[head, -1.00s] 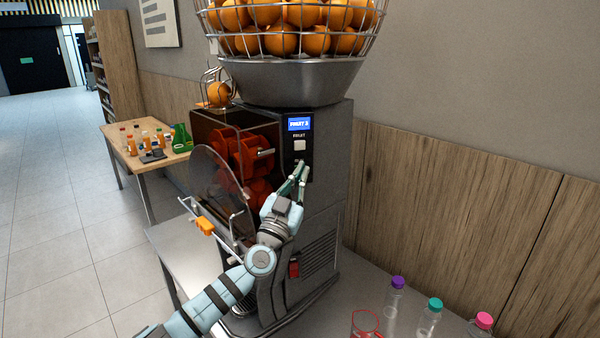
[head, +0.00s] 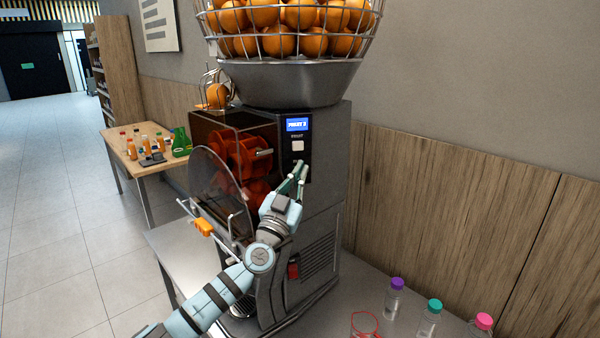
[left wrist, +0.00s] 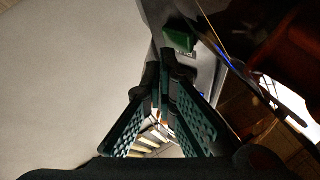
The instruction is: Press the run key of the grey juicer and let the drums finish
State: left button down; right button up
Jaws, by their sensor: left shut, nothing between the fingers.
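The grey juicer (head: 330,200) stands on a metal table, its lit blue display (head: 297,125) reading what looks like FRUIT and a blurred digit. The pale run key (head: 298,146) is just below the display, on the black panel. Orange-red drums (head: 240,152) show behind the clear front cover. My left gripper (head: 300,172) is shut and empty, its fingertips just below the key and seemingly apart from it. In the left wrist view, its fingers (left wrist: 162,98) come together, and a green block (left wrist: 180,40) lies beyond them; I cannot tell what it is. My right gripper is out of view.
A wire basket of oranges (head: 290,30) tops the juicer. A red-rimmed clear container (head: 364,325) and bottles with purple (head: 397,283), teal (head: 434,305) and pink caps (head: 484,321) stand at front right. A wooden table (head: 145,165) with bottles stands behind left.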

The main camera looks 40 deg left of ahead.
pick_arm(q)
jog(key=shift+a+r+b, duration=0.15)
jog(key=shift+r+b, duration=0.15)
jog(key=shift+r, duration=0.1)
dwell(0.7)
jog(key=shift+s+f+b, duration=0.3)
jog(key=shift+f+b, duration=0.1)
jog(key=shift+f, duration=0.3)
jog(key=s+d+p, duration=0.1)
jog(key=d, duration=0.1)
jog(key=s+d, duration=0.1)
jog(key=shift+s+d+f+p, duration=0.2)
jog(key=shift+s+d+p, duration=0.15)
jog(key=shift+p, duration=0.05)
